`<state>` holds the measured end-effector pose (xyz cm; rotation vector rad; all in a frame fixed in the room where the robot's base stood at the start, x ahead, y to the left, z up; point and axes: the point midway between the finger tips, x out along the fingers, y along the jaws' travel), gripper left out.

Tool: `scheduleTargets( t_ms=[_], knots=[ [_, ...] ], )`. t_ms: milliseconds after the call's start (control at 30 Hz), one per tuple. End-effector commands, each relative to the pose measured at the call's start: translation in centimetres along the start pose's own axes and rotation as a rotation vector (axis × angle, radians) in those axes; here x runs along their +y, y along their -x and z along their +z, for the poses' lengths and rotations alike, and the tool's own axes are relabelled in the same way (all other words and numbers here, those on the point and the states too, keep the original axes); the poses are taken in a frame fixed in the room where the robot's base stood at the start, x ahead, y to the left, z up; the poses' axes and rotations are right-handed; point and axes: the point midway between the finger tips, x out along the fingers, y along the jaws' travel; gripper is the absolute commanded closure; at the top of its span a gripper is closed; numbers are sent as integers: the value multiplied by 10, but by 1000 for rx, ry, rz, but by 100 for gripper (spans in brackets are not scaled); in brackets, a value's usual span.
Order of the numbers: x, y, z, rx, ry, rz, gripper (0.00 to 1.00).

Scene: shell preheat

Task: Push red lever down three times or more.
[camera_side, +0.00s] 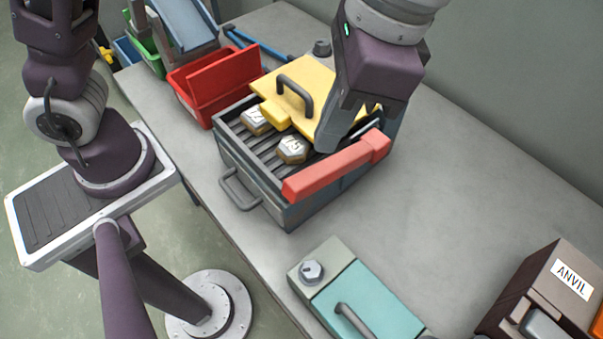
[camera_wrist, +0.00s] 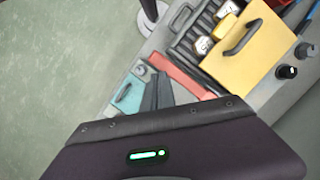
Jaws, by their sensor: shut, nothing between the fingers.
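The red lever (camera_side: 335,168) is a thick bar along the near right side of a dark grey slatted box (camera_side: 262,190). It lies close to the level of the box rim, slightly tilted. It also shows in the wrist view (camera_wrist: 178,74), partly hidden by my fingers. My gripper (camera_side: 326,142) is shut and empty, pointing down, with its fingertips just behind the lever over the box. I cannot tell whether it touches the lever. In the wrist view my fingers (camera_wrist: 157,92) show as dark shapes beside the lever.
A yellow lid (camera_side: 310,85) with a dark handle covers part of the box. Two numbered hexagonal pieces (camera_side: 292,149) lie on the slats. A red bin (camera_side: 213,85) stands behind, a teal box (camera_side: 365,300) in front and an anvil box (camera_side: 545,295) at right.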

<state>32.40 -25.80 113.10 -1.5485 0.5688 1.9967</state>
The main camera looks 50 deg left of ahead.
Motion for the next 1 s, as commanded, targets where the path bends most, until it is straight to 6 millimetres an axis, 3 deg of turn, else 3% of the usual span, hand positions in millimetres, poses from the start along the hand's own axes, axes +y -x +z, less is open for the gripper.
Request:
scheduleTargets(
  t_ms=[233,700,1000],
  knots=[
    [-1,-6,0,-1,1,0,100],
    [-1,-64,0,0,2,1,100],
    [-1,-70,0,3,2,1,100]
  ],
)
